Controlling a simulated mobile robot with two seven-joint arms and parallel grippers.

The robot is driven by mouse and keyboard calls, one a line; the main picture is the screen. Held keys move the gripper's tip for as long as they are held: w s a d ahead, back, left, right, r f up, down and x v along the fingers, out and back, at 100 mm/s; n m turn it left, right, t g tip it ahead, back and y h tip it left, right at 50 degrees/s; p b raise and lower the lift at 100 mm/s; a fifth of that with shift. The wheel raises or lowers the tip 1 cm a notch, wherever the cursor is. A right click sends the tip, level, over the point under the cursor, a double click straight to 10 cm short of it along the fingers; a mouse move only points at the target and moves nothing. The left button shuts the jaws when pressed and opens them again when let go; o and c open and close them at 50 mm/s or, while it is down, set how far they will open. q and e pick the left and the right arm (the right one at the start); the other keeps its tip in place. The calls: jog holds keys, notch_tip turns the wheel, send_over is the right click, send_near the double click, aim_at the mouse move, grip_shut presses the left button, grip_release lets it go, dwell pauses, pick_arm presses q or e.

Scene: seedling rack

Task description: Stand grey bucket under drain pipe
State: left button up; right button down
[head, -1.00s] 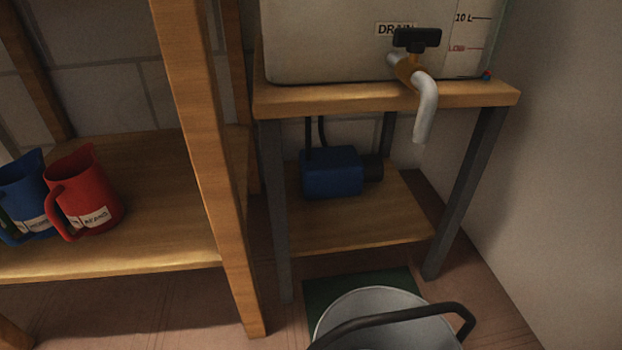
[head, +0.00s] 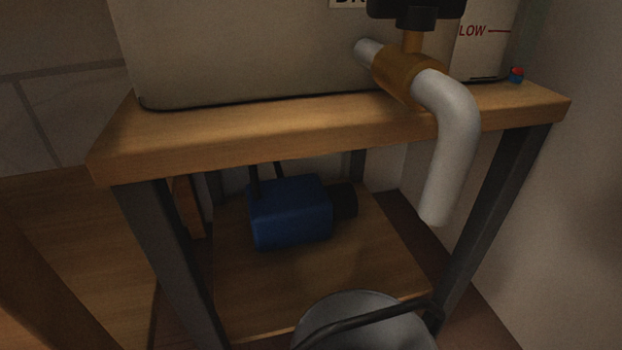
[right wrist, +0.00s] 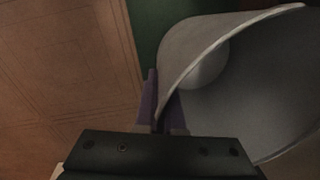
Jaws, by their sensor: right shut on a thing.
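The grey bucket (head: 372,310) shows at the bottom of the head view, cut off by the lower edge, with its dark handle (head: 365,318) across its top. The white drain pipe (head: 450,150) bends down from the tank's tap, its mouth above and a little right of the bucket in the picture. In the right wrist view my right gripper (right wrist: 160,98) is shut on the rim of the bucket (right wrist: 265,85), one finger on each side of the wall. The bucket looks empty inside. My left gripper is in neither view.
The tank (head: 240,50) stands on a wooden bench (head: 300,125) with dark legs. A blue pump (head: 290,212) sits on its lower shelf (head: 270,290). A wall (head: 580,220) closes the right side. A green mat (right wrist: 150,18) lies beside the bucket in the wrist view.

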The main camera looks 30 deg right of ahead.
jog(key=f+b, duration=0.3)
jog(key=f, duration=0.1)
jog(key=shift+w+d, duration=0.15)
jog(key=shift+w, duration=0.15)
jog(key=shift+s+r, duration=0.1)
jog(key=c, duration=1)
grip_release()
jog(key=shift+c, duration=0.2)
